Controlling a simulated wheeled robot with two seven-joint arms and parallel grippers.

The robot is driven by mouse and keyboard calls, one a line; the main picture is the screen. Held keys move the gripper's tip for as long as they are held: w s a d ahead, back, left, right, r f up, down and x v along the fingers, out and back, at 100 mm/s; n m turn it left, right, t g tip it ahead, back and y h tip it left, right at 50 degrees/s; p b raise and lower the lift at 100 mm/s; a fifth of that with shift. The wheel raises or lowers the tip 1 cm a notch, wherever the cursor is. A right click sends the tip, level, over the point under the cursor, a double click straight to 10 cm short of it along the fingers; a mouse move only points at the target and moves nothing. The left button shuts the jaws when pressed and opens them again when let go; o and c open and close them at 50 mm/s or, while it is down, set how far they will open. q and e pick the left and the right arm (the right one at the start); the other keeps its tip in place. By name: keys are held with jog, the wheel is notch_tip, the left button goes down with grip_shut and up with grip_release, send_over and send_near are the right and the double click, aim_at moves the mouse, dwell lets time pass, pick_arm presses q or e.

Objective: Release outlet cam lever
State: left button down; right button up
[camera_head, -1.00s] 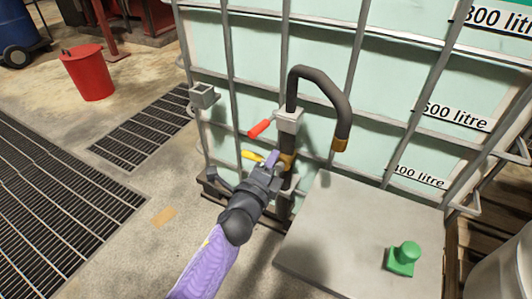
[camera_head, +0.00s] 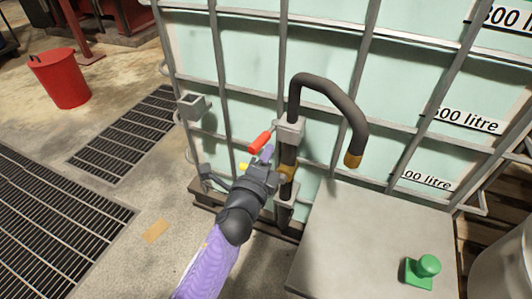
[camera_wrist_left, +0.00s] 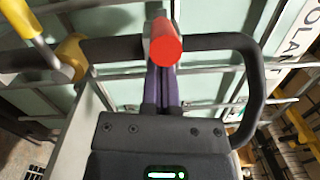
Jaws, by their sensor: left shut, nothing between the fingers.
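My left gripper (camera_head: 266,154) is shut and empty, with its purple fingertips close to the red handle (camera_head: 258,142) on the grey valve block (camera_head: 290,131). In the left wrist view, the red handle (camera_wrist_left: 165,45) overlaps the tips of the closed fingers (camera_wrist_left: 168,90); I cannot tell if they touch. A yellow lever (camera_head: 244,166) shows only in part beside the gripper; it is clearer at the upper left of the left wrist view (camera_wrist_left: 24,20), beside a brass collar (camera_wrist_left: 72,55). The black hose (camera_head: 330,90) arches from the block to a brass end. My right gripper is not in view.
The caged tank (camera_head: 250,60) stands behind the valve. A grey board (camera_head: 355,235) with a green fitting (camera_head: 422,270) lies to the right. A red bucket (camera_head: 62,78) and floor grates (camera_head: 50,225) are at the left, with bare floor between.

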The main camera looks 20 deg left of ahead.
pick_arm(q)
jog(key=shift+a+m+h, duration=0.3)
jog(key=shift+m+h, duration=0.4)
jog(key=shift+h, duration=0.5)
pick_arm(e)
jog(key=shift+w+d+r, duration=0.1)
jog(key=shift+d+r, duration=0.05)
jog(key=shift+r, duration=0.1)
pick_arm(q)
jog(key=shift+p, duration=0.3)
